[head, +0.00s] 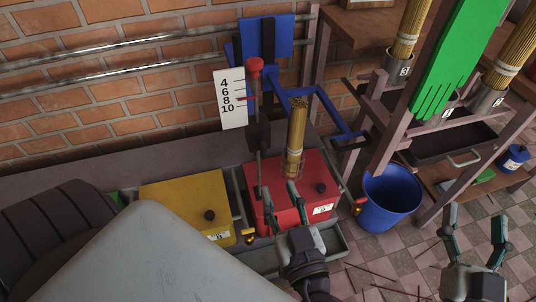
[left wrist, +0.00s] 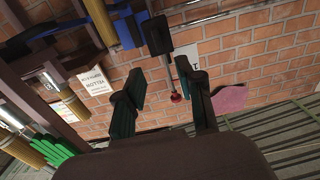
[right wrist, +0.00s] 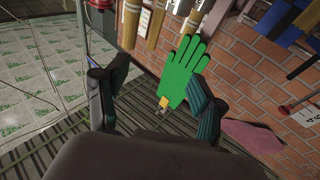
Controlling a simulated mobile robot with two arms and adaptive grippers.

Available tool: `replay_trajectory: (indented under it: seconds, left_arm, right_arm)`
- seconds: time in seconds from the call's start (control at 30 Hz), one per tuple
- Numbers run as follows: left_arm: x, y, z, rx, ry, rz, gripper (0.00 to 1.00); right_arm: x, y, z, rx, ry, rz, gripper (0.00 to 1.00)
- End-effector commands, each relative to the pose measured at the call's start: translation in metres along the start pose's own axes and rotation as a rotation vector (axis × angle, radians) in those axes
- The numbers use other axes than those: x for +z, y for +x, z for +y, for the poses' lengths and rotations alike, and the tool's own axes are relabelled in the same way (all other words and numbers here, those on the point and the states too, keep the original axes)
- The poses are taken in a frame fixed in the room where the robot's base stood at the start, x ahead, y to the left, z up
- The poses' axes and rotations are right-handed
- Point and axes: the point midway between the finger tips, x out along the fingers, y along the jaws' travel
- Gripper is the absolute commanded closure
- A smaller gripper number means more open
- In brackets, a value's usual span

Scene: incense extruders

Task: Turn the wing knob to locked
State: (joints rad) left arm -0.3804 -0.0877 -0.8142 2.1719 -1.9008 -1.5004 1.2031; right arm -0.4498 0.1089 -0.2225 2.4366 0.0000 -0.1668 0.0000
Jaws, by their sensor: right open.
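A red box (head: 295,212) with a numbered label stands under the extruder post. A small dark knob (head: 321,188) sits on its top at the right; a similar knob (head: 210,215) is on the yellow box (head: 182,200). Small brass valves with red handles (head: 359,206) are beside the red box. I cannot tell which part is the wing knob, or its setting. My left gripper (head: 277,190) is open in front of the red box, with nothing held; its fingers also show apart in the left wrist view (left wrist: 165,95). My right gripper (head: 475,215) is open and empty at the right, above the floor.
A bundle of incense sticks (head: 296,140) stands upright behind my left gripper. A lever with a red top (head: 255,68) rises by a white scale (head: 231,98). A blue bucket (head: 390,197) and wooden rack (head: 407,130) stand right. A green glove (head: 455,65) hangs there.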

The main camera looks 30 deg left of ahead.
Motion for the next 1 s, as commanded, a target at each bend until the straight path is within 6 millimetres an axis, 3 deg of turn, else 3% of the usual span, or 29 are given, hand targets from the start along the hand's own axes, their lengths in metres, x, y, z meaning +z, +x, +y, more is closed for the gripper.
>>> replay_trajectory:
  seconds: [0.3, 0.5, 0.7, 0.97, 1.0]
  left_arm:
    - [0.0, 0.069, 0.0, 0.0, 0.002, 0.005, 0.62]
    - [0.001, 0.1, 0.001, 0.002, 0.004, 0.002, 0.62]
    - [0.0, 0.113, 0.001, 0.002, 0.005, 0.001, 0.62]
    - [0.001, 0.113, 0.001, 0.003, 0.005, 0.0, 0.62]
    - [0.001, 0.113, 0.001, 0.003, 0.005, 0.0, 0.68]
  right_arm:
    - [-0.02, 0.0, -0.003, -0.007, 0.004, 0.127, 0.31]
    - [-0.027, -0.001, -0.004, -0.009, 0.006, 0.172, 0.31]
    - [-0.031, -0.001, -0.004, -0.01, 0.007, 0.192, 0.31]
    - [-0.031, -0.001, -0.005, -0.01, 0.007, 0.193, 0.31]
    - [-0.031, -0.001, -0.005, -0.01, 0.007, 0.193, 0.31]
